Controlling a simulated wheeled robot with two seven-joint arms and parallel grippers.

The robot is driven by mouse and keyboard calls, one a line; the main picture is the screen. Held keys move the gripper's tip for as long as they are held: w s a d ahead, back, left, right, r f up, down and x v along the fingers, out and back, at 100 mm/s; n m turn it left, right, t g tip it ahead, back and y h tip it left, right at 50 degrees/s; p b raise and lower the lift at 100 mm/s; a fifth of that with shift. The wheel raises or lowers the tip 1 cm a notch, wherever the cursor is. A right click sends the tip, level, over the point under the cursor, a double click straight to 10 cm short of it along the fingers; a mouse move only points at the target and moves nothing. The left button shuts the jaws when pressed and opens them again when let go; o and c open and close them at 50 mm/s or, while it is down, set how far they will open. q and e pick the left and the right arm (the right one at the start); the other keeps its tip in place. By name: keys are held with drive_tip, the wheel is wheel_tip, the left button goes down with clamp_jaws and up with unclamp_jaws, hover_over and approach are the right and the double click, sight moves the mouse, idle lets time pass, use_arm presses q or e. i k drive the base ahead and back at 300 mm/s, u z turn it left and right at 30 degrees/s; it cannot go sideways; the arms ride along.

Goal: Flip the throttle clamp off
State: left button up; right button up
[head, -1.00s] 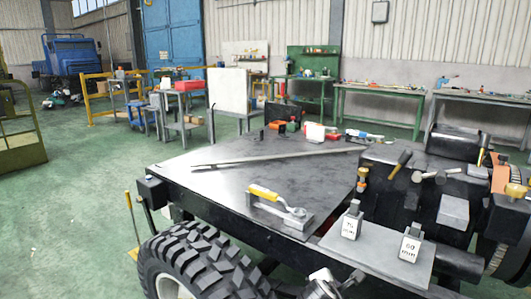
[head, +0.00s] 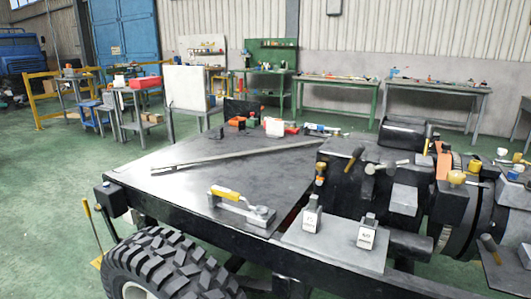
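A metal toggle clamp with a yellow handle (head: 226,194) lies on the dark flat deck of the chassis (head: 165,188), near its front edge. Its handle lies low along the grey base, and a round grey end is at the right. Two small grey upright devices with white labels, one at the left (head: 312,216) and one at the right (head: 367,232), stand on a grey plate (head: 330,250). Their label text is too small to read surely. I cannot tell which of these is the throttle clamp. Neither of my grippers is in view.
A long metal bar (head: 235,155) lies across the deck. Black engine-like blocks with a hammer-like tool (head: 385,167) and yellow-knobbed parts (head: 457,177) crowd the right. A big tire (head: 165,265) is at the front. Green floor lies open at the left.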

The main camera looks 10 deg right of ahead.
sight(360, 149)
drive_tip(key=z, duration=1.35)
drive_tip(key=i, duration=0.9)
drive_tip(key=z, duration=0.05)
